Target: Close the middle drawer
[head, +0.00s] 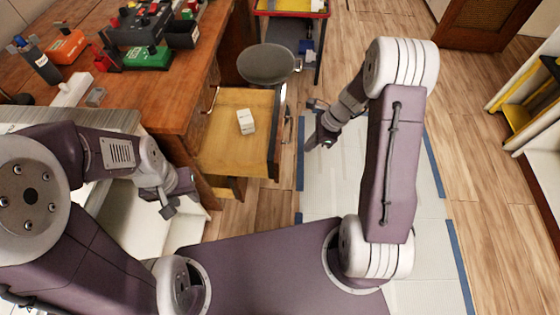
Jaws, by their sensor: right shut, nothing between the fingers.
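An open wooden drawer (225,153) sticks out to the right from under the workbench. Its front panel has a handle at the right end. A small white box (246,121) lies inside it. I cannot tell from this view which level the drawer is at. My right gripper (310,146) is shut and empty, to the right of the drawer front and apart from it. My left gripper (168,212) is low on the left, near the drawer's lower left side and apart from it; its fingers are too small to tell open from shut.
The wooden workbench (165,90) holds tools, a green case (147,58) and an orange box (66,46). A round grey stool (266,64) stands just behind the drawer. A red-edged cart (291,8) is further back.

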